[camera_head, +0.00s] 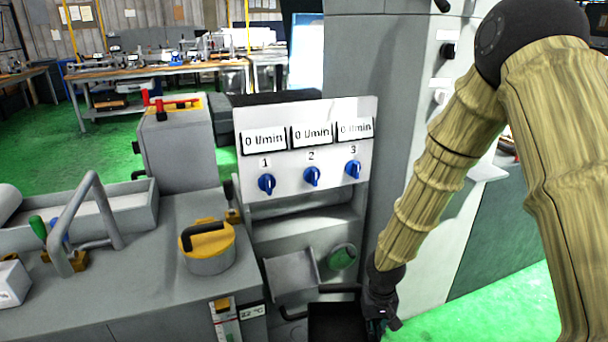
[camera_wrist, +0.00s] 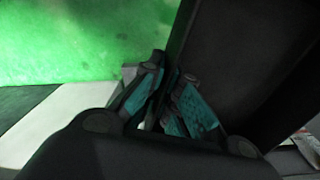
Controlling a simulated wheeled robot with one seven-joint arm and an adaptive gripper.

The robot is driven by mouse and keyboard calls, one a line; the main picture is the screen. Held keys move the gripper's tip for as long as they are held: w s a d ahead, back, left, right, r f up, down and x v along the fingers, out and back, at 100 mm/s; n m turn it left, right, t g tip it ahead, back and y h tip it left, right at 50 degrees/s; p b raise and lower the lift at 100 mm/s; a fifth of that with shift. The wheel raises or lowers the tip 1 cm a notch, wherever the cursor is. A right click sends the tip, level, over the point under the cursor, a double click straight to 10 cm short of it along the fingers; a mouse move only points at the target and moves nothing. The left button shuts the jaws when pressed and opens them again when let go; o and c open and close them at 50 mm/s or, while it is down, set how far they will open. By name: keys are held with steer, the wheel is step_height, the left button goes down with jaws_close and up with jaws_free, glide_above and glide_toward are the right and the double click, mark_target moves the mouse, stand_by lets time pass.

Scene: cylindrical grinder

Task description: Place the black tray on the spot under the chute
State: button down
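The black tray (camera_head: 338,324) is at the bottom of the head view, just in front of the grey chute (camera_head: 290,272) and cut off by the picture's lower edge. My gripper (camera_head: 378,312) is at the tray's right side. In the wrist view, the teal-padded fingers of my gripper (camera_wrist: 168,100) close on the edge of the black tray (camera_wrist: 240,70), one on each side of its wall. The spot under the chute is not clearly visible; the tray and the picture edge hide that area.
A panel with blue knobs (camera_head: 311,176) stands above the chute. A green round part (camera_head: 342,257) is right of it. A yellow-topped cylinder (camera_head: 207,246) stands on the machine table at left. Green floor (camera_head: 500,310) lies right of my gripper.

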steer(key=r+p, duration=0.1)
steer(key=p, duration=0.1)
steer(key=r+p, duration=0.2)
steer(key=s+r+p, duration=0.1)
steer(key=p, duration=0.1)
steer(key=shift+a+r, duration=0.15)
steer(key=shift+r, duration=0.25)
steer(key=shift+r+p, duration=0.35)
steer(key=shift+p, duration=0.25)
steer(key=shift+a, duration=0.15)
